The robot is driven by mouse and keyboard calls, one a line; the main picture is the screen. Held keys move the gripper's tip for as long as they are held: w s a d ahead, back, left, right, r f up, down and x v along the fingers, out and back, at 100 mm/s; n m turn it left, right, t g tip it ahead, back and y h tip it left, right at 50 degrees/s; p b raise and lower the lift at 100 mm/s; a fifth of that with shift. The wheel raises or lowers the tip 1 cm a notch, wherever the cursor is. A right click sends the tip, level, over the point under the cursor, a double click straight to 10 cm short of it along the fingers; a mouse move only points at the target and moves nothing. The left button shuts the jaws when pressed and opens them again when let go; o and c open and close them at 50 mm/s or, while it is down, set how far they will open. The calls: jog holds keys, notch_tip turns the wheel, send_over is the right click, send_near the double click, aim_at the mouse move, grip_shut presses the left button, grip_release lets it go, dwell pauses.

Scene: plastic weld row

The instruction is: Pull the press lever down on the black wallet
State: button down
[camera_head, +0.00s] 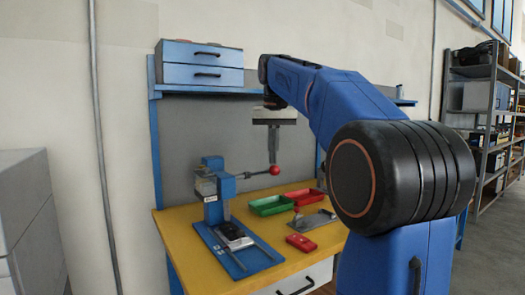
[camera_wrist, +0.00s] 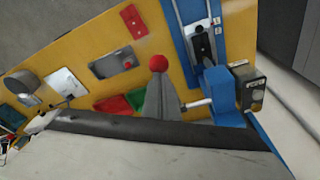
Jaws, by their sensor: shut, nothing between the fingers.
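The blue press (camera_head: 217,190) stands on the left of the yellow bench. Its lever (camera_head: 255,174) sticks out to the right, about level, and ends in a red ball (camera_head: 275,170). The black wallet (camera_head: 234,234) lies on the press's blue base plate, in front of the press head; it also shows in the wrist view (camera_wrist: 201,42). My gripper (camera_head: 273,158) points down and is shut, with its fingertips at the ball. In the wrist view the ball (camera_wrist: 158,62) shows just beyond the grey fingertips (camera_wrist: 160,78). I cannot tell whether they touch it.
A green tray (camera_head: 270,206) and a red tray (camera_head: 305,196) sit right of the press. A grey plate (camera_head: 315,221) and a small red item (camera_head: 301,242) lie nearer the front. A blue drawer box (camera_head: 203,64) stands on the shelf above.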

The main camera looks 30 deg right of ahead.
jog(key=w+r, duration=0.3)
jog(key=r, duration=0.7)
jog(key=shift+w, duration=0.2)
jog(key=shift+a, duration=0.1)
dwell(0.7)
jog(key=s+a+f+n+t, duration=0.1)
jog(key=s+a+f, duration=0.4)
jog(key=s+f, duration=0.5)
jog(key=s+a+f+n+t, duration=0.1)
jog(key=s+a+f, duration=0.4)
jog(key=s+f, duration=0.6)
jog(key=s+a+f+n+y, duration=0.1)
jog(key=s+a+f+n, duration=0.2)
jog(key=f, duration=2.1)
jog(key=s+a, duration=0.3)
jog(key=s, duration=0.5)
jog(key=shift+s+n+t, duration=0.25)
jog(key=shift+n+t, duration=0.05)
jog(key=shift+t, duration=0.1)
